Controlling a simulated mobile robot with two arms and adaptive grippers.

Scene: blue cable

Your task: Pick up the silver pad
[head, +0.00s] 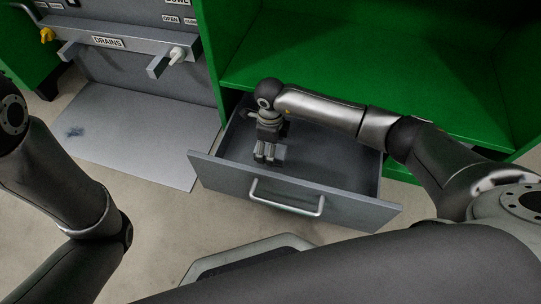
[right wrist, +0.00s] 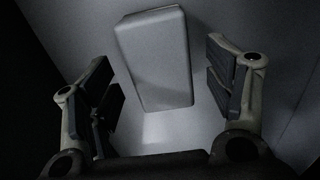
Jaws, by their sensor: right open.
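The silver pad (right wrist: 158,62) is a pale grey rounded block. In the right wrist view it lies on the drawer floor, between and a little beyond the open fingers. My right gripper (right wrist: 165,95) is open and empty, with a dark finger on each side of the pad's near end and a gap to each. In the head view my right gripper (head: 267,160) points down inside the open drawer (head: 335,178). A small light patch beside its fingers may be the pad, mostly hidden by the gripper. My left gripper is out of view; only my left arm shows.
The drawer's front panel (head: 352,207) with its handle (head: 286,203) faces me, and its walls surround my right gripper. A green cabinet (head: 350,50) rises behind. A grey panel with a drains shelf (head: 125,45) stands at left, above a grey floor plate (head: 130,130).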

